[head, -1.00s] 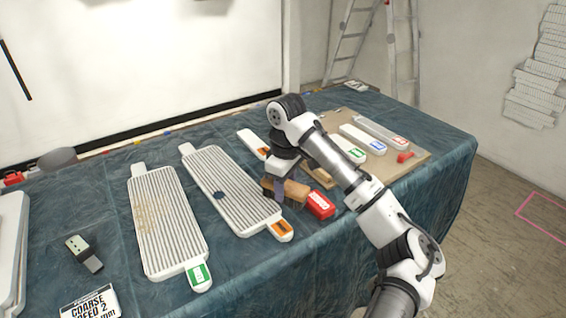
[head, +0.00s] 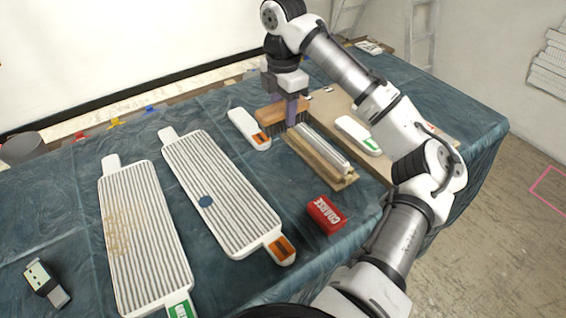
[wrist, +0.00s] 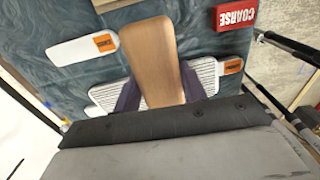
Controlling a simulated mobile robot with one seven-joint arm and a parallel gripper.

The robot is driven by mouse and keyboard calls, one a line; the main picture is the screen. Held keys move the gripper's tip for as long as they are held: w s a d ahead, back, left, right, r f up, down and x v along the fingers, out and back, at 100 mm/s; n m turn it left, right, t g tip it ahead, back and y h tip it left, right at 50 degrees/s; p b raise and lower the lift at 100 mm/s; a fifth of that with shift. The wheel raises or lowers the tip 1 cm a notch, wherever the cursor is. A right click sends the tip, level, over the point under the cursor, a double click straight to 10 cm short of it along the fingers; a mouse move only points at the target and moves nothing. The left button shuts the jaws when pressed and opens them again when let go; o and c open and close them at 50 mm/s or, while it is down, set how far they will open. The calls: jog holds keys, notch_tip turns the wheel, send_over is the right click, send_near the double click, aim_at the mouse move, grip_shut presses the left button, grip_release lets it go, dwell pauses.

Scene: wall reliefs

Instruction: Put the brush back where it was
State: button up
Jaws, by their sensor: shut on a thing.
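The brush (head: 268,117) has a wooden back and dark bristles. My gripper (head: 291,110) is shut on it and holds it near the far end of a wooden stand (head: 335,180), which carries a pale long bar. I cannot tell whether the bristles touch the stand or hang just above it. In the wrist view the brush's wooden back (wrist: 150,50) runs between the two purple fingers of my gripper (wrist: 160,92), over a ribbed board. Its bristles are hidden there.
Two ribbed white boards, one green-tagged (head: 145,235) and one orange-tagged (head: 220,185), lie to the left. A red COARSE block (head: 326,214) lies in front of the stand. A small orange-tagged white piece (head: 245,126) lies just left of the brush. A brown board (head: 335,103) lies behind.

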notch_tip(320, 180, down, 18)
jog(key=shift+s+f+p, duration=0.1)
jog(key=shift+f+p, duration=0.05)
jog(key=shift+p, duration=1)
jog(key=o, duration=0.5)
jog(key=shift+f, duration=0.15)
jog(key=o, duration=0.4)
jog(key=shift+o, duration=0.2)
notch_tip(320, 180, up, 12)
jog(key=b, duration=0.2)
jog(key=shift+r+b, duration=0.2)
jog(key=shift+b, duration=0.1)
